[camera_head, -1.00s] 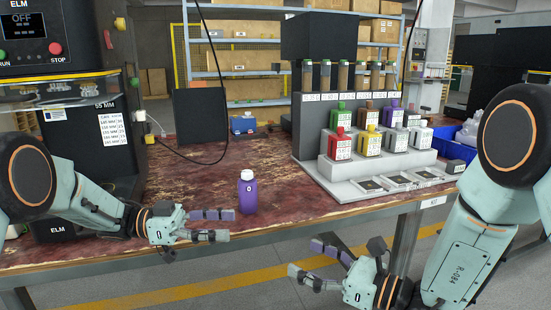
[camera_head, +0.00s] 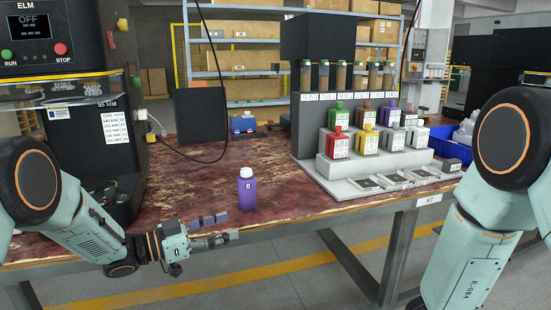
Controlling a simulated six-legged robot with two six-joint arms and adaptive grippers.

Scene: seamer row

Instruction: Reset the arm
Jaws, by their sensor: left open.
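My left gripper (camera_head: 222,229) is open and empty at the front edge of the worn red-brown table (camera_head: 185,185). Its fingers point right, towards a purple bottle (camera_head: 247,193) with a white cap. The bottle stands upright just beyond the fingertips, and I see no hold on it. My right arm (camera_head: 482,250) comes down at the right side of the view. Its gripper is out of view below the picture.
A black ELM machine (camera_head: 85,150) stands on the left. A stepped grey rack (camera_head: 350,165) with several coloured bottles stands at the right, with a blue bin (camera_head: 444,140) behind. A black cable hangs over the table. The table's middle is clear around the purple bottle.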

